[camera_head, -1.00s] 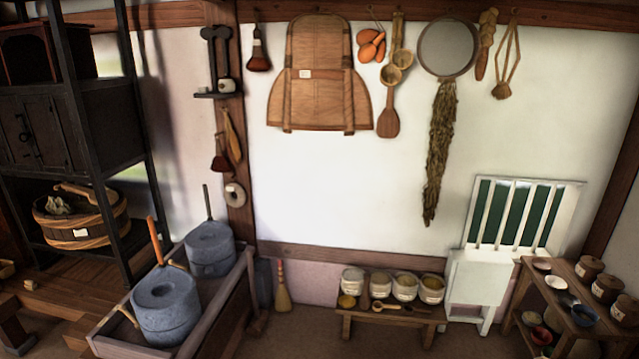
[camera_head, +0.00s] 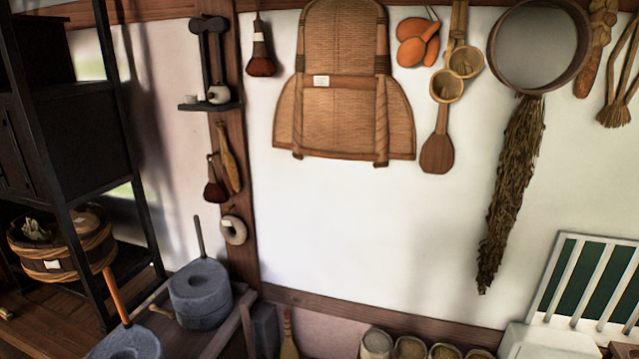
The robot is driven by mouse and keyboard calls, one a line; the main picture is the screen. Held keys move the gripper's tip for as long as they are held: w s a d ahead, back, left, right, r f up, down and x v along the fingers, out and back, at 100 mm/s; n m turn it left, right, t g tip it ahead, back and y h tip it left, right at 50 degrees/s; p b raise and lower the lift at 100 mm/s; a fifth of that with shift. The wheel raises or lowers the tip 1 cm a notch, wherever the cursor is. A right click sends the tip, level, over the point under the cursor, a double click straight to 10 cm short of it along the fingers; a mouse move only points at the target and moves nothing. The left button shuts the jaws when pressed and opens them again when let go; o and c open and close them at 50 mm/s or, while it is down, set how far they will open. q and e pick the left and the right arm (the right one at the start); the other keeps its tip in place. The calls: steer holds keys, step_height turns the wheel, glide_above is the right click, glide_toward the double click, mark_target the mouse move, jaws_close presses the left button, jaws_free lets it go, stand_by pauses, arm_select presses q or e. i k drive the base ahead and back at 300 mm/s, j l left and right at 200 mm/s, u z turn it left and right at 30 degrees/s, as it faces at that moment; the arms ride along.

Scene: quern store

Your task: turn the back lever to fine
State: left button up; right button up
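The back quern (camera_head: 202,302) is a round grey stone mill at the lower left. A thin dark handle (camera_head: 199,236) stands upright from its top. A short pale wooden lever (camera_head: 157,303) sticks out from its left side, angled; its setting and any marks are too small to read. The front quern (camera_head: 125,345) is cut off by the bottom edge. Its orange handle (camera_head: 117,296) stands tilted left. Neither of my grippers is in view.
A dark shelf rack (camera_head: 65,130) with a wooden tub (camera_head: 70,262) stands left. The trough's wooden rim (camera_head: 228,325) runs along the querns' right. A post (camera_head: 236,180) with a small shelf (camera_head: 210,105) rises behind. Jars (camera_head: 410,347) stand low in front of the wall.

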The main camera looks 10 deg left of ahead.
mark_target(170, 314)
steer(key=i+u, duration=0.25)
steer(key=u, duration=0.15)
steer(key=i+l+u, duration=0.1)
steer(key=u, duration=0.3)
steer(key=i+l+u, duration=0.2)
steer(key=u, duration=0.2)
steer(key=i+l+u, duration=0.25)
steer(key=u, duration=0.15)
